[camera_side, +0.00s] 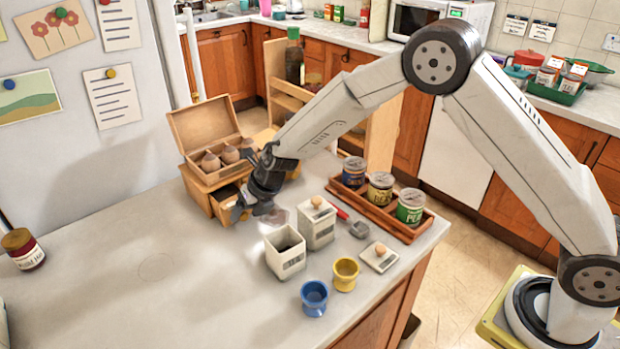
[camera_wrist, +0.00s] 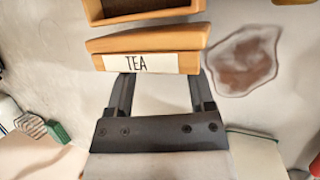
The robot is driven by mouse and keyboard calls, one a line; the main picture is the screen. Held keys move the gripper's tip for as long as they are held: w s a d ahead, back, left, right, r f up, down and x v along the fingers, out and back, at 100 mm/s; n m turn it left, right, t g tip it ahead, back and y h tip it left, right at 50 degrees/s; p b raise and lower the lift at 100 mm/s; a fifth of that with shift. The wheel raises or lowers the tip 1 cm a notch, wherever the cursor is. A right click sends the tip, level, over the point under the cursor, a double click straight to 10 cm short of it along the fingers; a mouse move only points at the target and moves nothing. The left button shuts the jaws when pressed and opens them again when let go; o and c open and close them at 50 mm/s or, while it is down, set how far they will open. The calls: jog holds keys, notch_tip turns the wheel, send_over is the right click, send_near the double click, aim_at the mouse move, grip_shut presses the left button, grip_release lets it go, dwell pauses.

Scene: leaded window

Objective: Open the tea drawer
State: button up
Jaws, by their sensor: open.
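The tea drawer (camera_wrist: 147,63) shows its wooden front with a white "TEA" label in the wrist view. It belongs to a small wooden chest (camera_side: 197,194) on the counter in the side view. In the wrist view my gripper (camera_wrist: 160,80) is open, its two dark fingers spread at the lower edge of the label, near its left and right ends. Whether they touch the drawer front I cannot tell. In the side view my gripper (camera_side: 248,208) is at the chest's front and hides part of it. A dark gap shows beside it at the drawer level.
An open-lidded box (camera_side: 203,125) holding brown round items sits on the chest. Close by are an open white canister (camera_side: 285,252), a lidded canister (camera_side: 316,224), a blue cup (camera_side: 314,297) and a yellow cup (camera_side: 345,274). A stain-like patch (camera_wrist: 243,62) lies right of the drawer.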

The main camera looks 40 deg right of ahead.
grip_shut()
dwell(1.5)
